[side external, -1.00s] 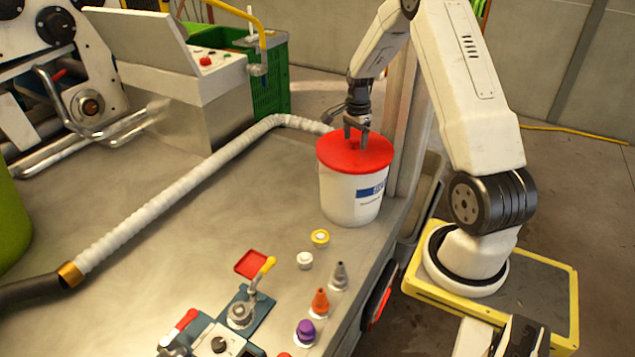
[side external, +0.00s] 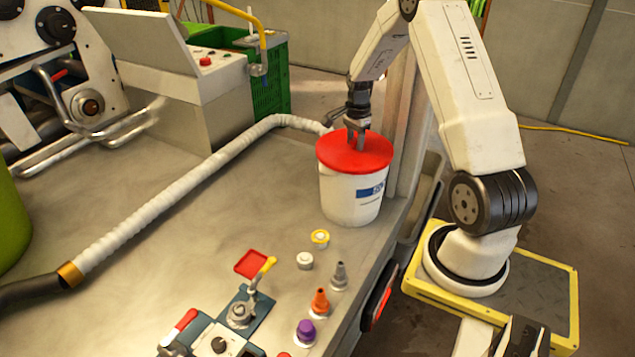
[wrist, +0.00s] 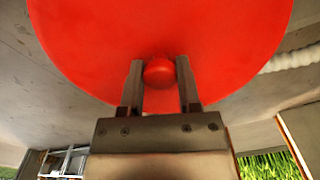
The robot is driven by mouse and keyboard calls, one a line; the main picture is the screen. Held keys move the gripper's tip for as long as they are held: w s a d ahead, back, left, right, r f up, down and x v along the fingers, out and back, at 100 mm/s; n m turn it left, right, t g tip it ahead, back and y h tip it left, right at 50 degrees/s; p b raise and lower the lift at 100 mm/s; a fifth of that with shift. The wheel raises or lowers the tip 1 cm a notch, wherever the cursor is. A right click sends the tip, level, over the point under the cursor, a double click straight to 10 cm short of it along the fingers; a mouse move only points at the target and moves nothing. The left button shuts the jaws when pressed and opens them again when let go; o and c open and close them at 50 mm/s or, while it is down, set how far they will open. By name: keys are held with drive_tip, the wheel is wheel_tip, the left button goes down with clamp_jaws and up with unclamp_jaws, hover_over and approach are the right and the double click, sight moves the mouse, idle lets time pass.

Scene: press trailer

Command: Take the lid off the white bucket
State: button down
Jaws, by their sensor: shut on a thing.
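The white bucket (side external: 345,200) stands upright on the metal table near its right edge, with a blue label on its side. Its red lid (side external: 374,153) sits on the bucket's rim. In the wrist view the red lid (wrist: 90,40) fills the upper part, with a round red knob (wrist: 159,71) at its middle. My gripper (side external: 356,145) points down at the lid from above. In the wrist view my gripper (wrist: 160,80) has one finger on each side of the knob, shut on it. The bucket is hidden under the lid in the wrist view.
A white ribbed hose (side external: 180,195) runs across the table left of the bucket. Small caps and nozzles, such as an orange nozzle (side external: 320,302), stand in front of it. A post rises close behind the bucket. The table's middle is clear.

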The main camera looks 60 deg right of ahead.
sight(355, 139)
drive_tip(key=shift+r, duration=0.15)
drive_tip(key=shift+r, duration=0.55)
wheel_tip(355, 139, up, 2)
drive_tip(key=s+a+r, duration=0.8)
drive_tip(key=s+r, duration=0.1)
drive_tip(key=s, duration=0.2)
drive_tip(key=shift+a+r, duration=0.2)
drive_tip(key=shift+r, duration=0.1)
drive_tip(key=shift+s, duration=0.1)
idle(0.4)
